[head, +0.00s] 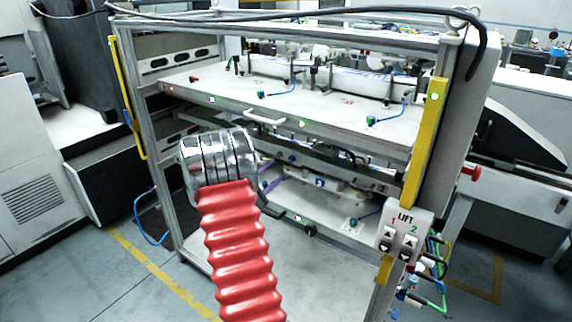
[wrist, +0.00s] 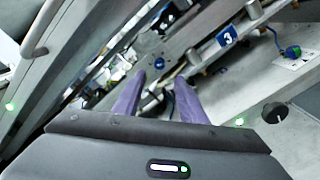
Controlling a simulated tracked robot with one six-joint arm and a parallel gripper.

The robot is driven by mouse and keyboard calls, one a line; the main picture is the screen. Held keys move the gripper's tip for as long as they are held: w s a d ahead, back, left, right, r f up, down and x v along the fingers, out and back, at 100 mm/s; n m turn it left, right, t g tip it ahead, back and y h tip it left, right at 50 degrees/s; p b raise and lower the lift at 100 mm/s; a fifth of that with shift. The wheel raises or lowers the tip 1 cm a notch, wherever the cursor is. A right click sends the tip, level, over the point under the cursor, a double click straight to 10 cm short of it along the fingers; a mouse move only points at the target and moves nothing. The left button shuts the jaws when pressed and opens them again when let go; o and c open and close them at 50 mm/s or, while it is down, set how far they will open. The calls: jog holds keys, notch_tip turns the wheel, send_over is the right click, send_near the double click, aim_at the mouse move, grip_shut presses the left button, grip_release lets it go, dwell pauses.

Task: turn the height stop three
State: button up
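My gripper (wrist: 160,76) shows in the wrist view as two purple fingers with a clear gap between them. It is open and holds nothing that I can see. A blue tag with a white 3 (wrist: 228,37) sits on a metal rail just beyond and right of the fingertips. A dark, round-headed part (wrist: 158,62) lies beyond the gap, apart from the fingers as far as I can tell. I cannot tell which part is the height stop. In the head view my red arm reaches into the lower level of the rack, and its chrome wrist mostly hides the gripper.
The upper shelf (head: 190,84) with its handle (head: 264,117) overhangs the lower level. The LIFT switch box (head: 404,232) and yellow post (head: 424,140) stand at the rack's right.

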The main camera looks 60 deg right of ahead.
aim_at(290, 160)
jog(key=d, duration=0.2)
jog(key=s+d, duration=0.1)
jog(key=d, duration=0.5)
jog(key=shift+s+d, duration=0.1)
jog(key=shift+s, duration=0.05)
grip_shut()
